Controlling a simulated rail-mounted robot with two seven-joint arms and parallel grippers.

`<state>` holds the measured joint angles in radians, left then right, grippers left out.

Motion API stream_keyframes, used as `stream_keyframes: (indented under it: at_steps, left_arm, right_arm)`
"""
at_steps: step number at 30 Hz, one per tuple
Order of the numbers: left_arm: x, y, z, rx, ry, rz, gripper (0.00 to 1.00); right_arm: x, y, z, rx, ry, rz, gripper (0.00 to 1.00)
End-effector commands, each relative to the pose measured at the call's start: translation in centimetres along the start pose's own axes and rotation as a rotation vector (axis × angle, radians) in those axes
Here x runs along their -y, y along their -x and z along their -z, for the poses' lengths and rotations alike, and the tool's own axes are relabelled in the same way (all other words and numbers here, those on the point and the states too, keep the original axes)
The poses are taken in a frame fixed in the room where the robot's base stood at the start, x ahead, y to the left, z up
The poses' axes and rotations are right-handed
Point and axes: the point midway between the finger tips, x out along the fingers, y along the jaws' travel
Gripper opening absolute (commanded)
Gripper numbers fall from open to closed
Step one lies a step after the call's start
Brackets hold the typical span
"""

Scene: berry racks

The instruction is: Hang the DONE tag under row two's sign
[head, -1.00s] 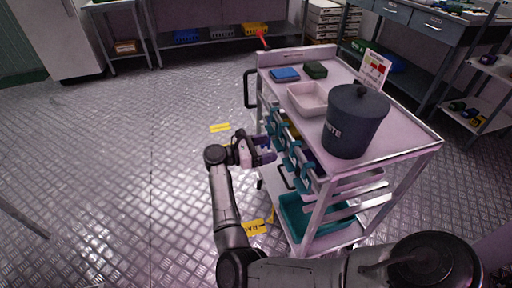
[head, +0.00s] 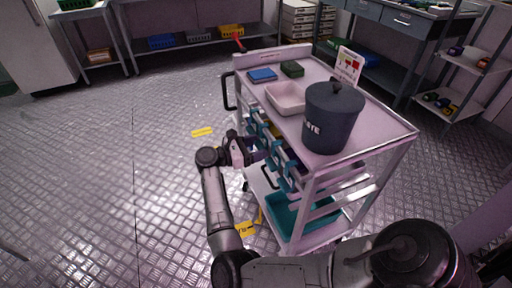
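My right gripper (head: 257,152) is at the left side of a white trolley (head: 385,125), by its row of teal hooks or clips. Its fingers are partly hidden against the trolley, and I cannot tell whether they are open or hold anything. My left gripper is not in view. No DONE tag and no sign for row two can be made out. A small printed card (head: 348,66) with red and yellow marks stands on the trolley top, but its text is too small to read.
On the trolley stand a dark lidded waste bin (head: 331,118), a white tray (head: 272,93), a blue pad (head: 262,75) and a green block (head: 292,68). A teal bin (head: 279,219) sits on its lower shelf. Open metal floor with yellow markings (head: 202,132) lies to the left.

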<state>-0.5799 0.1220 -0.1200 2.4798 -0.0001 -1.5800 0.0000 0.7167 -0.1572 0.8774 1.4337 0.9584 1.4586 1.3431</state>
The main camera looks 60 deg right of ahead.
Motion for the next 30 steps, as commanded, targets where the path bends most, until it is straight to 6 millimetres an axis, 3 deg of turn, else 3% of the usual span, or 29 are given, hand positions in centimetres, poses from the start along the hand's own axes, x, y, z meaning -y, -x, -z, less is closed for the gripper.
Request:
stream_keyframes:
  at_steps: [11, 30]
  left_arm:
    - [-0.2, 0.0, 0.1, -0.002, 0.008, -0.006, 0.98]
    - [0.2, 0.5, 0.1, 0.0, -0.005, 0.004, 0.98]
  right_arm:
    - [0.0, 0.0, 0.0, 0.0, 0.0, 0.0, 0.31]
    - [0.0, 0.1, -1.3, 0.0, -0.001, -0.001, 0.31]
